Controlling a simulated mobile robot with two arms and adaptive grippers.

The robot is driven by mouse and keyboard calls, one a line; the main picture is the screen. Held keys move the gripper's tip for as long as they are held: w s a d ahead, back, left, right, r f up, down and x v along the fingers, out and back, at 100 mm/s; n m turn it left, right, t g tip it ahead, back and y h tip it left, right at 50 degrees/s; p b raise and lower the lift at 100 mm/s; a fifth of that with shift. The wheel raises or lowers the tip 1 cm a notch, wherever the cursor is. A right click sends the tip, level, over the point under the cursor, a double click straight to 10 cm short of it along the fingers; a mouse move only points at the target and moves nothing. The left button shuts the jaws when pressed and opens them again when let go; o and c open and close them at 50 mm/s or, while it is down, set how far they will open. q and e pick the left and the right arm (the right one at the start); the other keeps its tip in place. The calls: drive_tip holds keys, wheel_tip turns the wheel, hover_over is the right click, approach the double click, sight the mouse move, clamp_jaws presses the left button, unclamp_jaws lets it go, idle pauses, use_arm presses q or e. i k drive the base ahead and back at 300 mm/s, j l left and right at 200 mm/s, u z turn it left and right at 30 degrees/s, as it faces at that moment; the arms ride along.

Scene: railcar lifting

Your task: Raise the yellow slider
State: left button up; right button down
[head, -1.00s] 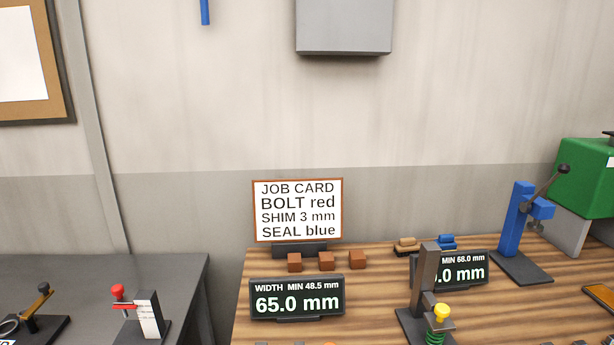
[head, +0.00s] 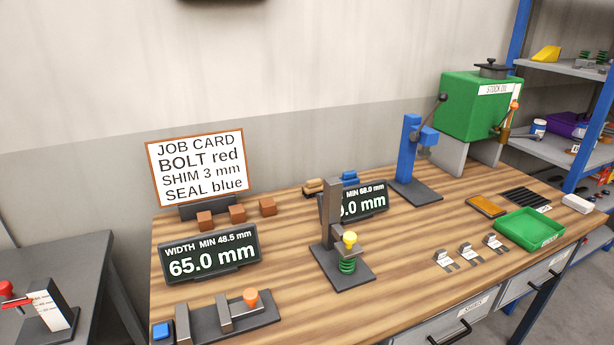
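The yellow slider shows as a yellow knob (head: 350,238) on a short arm of a dark upright gauge stand (head: 332,215) on the wooden bench. A green coil spring (head: 346,261) sits below the knob, above the stand's base plate. The slider is low on the post, with bare post above it. A display (head: 365,202) stands behind the gauge; the post hides part of its reading. Neither of my grippers is in view.
The wooden bench (head: 290,228) also holds a width gauge with an orange knob (head: 250,298), a 65.0 mm display (head: 212,254), a job card (head: 197,168), a blue press (head: 411,150), a green tray (head: 530,233) and a green oil tank (head: 478,105). The bench right of the gauge is fairly clear.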

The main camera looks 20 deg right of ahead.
sight(347, 247)
drive_tip(key=k+l+z, duration=0.2)
drive_tip(key=l, duration=0.5)
drive_tip(key=l+z, duration=0.15)
drive_tip(key=l, duration=0.55)
